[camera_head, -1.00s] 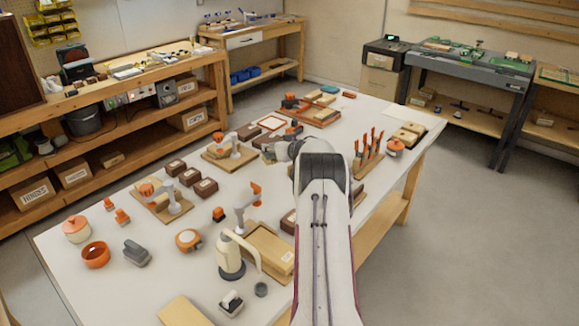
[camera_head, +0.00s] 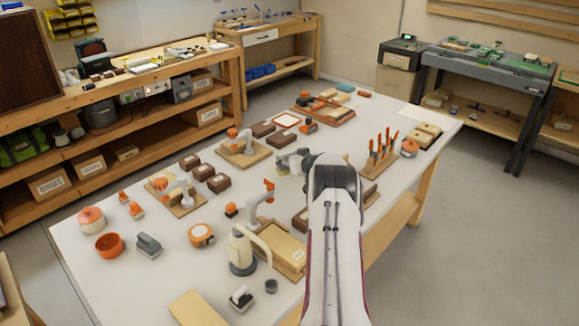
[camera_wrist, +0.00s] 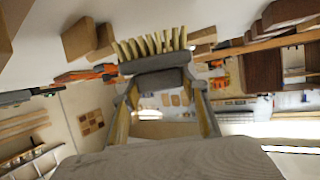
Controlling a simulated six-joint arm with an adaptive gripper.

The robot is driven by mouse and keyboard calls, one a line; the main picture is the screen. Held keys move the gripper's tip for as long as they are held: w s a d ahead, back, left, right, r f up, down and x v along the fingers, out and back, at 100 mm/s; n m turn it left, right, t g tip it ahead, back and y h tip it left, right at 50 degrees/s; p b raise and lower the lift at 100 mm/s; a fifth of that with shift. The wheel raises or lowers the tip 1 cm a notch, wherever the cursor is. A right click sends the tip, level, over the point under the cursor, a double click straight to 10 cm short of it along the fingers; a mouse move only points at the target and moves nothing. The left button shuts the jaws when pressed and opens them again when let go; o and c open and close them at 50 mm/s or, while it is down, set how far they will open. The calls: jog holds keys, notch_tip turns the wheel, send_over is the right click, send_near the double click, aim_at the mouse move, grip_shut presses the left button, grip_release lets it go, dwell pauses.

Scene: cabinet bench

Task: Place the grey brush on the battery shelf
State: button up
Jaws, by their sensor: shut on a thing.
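A grey brush (camera_wrist: 158,61) with pale yellowish bristles is in the wrist view, across the tips of my gripper (camera_wrist: 160,82). My gripper is shut on its grey body, and the bristles point up in that picture. In the head view my gripper (camera_head: 284,163) is over the middle of the white table, partly hidden by my own arm; the brush cannot be made out there. I cannot tell which surface is the battery shelf; a wooden bench with a lower shelf (camera_head: 165,143) stands at the left.
The white table (camera_head: 100,280) holds brown boxes (camera_head: 218,182), small orange-and-white arm models, an orange bowl (camera_head: 110,245), a cream kettle (camera_head: 241,250) and a rack of orange-handled tools (camera_head: 381,150). A grey bench (camera_head: 490,70) stands at the back right. Open floor lies at the right.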

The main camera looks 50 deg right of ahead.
jog(key=shift+f, duration=1.8)
jog(key=shift+f, duration=0.1)
jog(key=o, duration=1.2)
jog(key=shift+s, duration=0.15)
jog(key=shift+s+a+r, duration=0.1)
jog(key=shift+s+r, duration=0.05)
jog(key=shift+r, duration=0.05)
jog(key=shift+v, duration=5.65)
